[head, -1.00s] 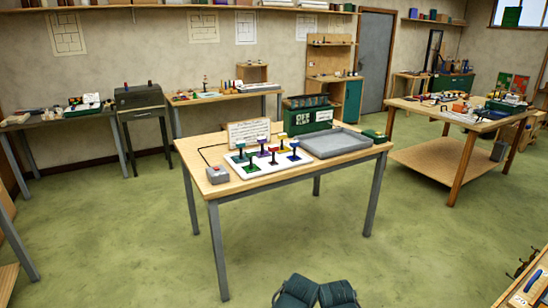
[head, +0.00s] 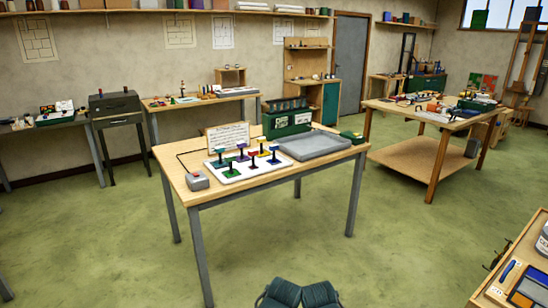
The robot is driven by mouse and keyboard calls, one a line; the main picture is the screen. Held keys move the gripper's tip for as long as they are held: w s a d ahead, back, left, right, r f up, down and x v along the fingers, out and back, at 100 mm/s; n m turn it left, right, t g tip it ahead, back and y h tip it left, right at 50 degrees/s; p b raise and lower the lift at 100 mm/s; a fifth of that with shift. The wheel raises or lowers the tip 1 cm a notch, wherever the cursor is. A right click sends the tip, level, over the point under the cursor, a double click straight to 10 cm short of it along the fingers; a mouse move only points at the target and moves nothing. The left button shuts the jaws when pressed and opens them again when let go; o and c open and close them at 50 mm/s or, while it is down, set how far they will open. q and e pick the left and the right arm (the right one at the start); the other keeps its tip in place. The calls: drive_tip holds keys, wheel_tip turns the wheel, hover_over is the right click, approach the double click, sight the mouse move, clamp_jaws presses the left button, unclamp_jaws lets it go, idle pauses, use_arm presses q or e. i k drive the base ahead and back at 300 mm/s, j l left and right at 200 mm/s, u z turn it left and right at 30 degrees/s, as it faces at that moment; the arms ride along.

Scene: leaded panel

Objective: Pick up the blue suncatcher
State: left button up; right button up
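The blue suncatcher (head: 273,154) is a small upright piece on a dark stem. It stands at the right side of a white board (head: 236,177) on the wooden table ahead of me. Several other small pieces share the board: a red one (head: 253,157), a yellow one (head: 263,145), a purple one (head: 242,150), a green one (head: 232,169) and a teal-blue one (head: 219,156) at the left. Neither gripper's fingertips can be seen. Only two dark teal parts of mine show at the bottom edge, well short of the table.
On the same table (head: 262,184) are a grey tray (head: 312,148), a green box (head: 288,123), a sign (head: 228,136) and a grey box with a red button (head: 197,181). The floor before the table is clear. A bench (head: 520,258) stands at lower right.

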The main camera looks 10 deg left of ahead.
sight(274, 161)
drive_tip(key=i+j+z, duration=0.1)
drive_tip(key=i, duration=0.45)
drive_tip(key=i+j, duration=0.35)
drive_tip(key=i, duration=0.15)
drive_tip(key=i+j+z, duration=0.15)
drive_tip(key=i, duration=0.35)
drive_tip(key=i+j, duration=0.4)
drive_tip(key=i+j+z, duration=0.15)
drive_tip(key=i+j, duration=0.15)
drive_tip(key=i, duration=0.3)
